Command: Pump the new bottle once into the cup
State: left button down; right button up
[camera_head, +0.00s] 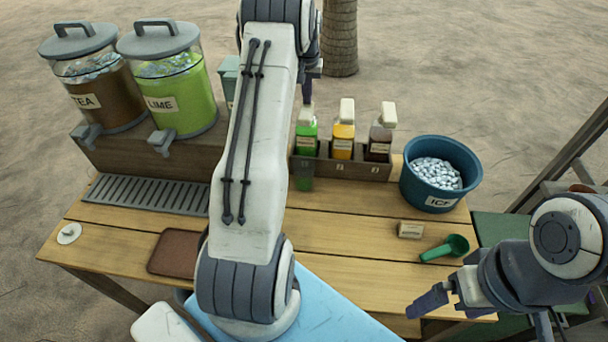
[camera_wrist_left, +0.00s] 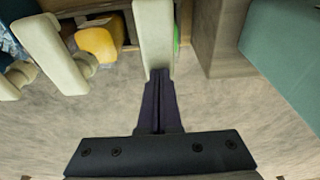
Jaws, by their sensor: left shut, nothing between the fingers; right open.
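Three pump bottles stand in a wooden rack (camera_head: 338,167): green (camera_head: 306,138), orange (camera_head: 343,133) and dark brown (camera_head: 379,138), each with a cream pump head. Which one is new I cannot tell. Contact is unclear. My right gripper (camera_head: 440,298) is open at the lower right.
A blue ice tub (camera_head: 437,192) stands right of the rack. A small block (camera_head: 411,230) and green scoop (camera_head: 446,248) lie on the table. Tea (camera_head: 102,100) and lime (camera_head: 177,97) dispensers stand at the left behind a drip grate (camera_head: 145,193). A brown mat (camera_head: 174,252) lies at the front left.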

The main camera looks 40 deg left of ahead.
pick_arm(q)
jog(key=shift+w+p+v, duration=0.15)
jog(key=shift+p+v, duration=0.65)
jog(key=shift+w+p+v, duration=0.1)
jog(key=shift+p+v, duration=0.65)
jog(key=shift+a+r, duration=0.15)
jog(key=p+v, duration=0.1)
jog(key=v, duration=0.1)
jog(key=p+v, duration=0.1)
jog(key=p, duration=0.1)
jog(key=w+p+v, duration=0.1)
jog(key=p+v, duration=0.1)
jog(key=shift+s+a+r, duration=0.1)
jog(key=shift+a+r, duration=0.15)
jog(key=shift+r, duration=0.25)
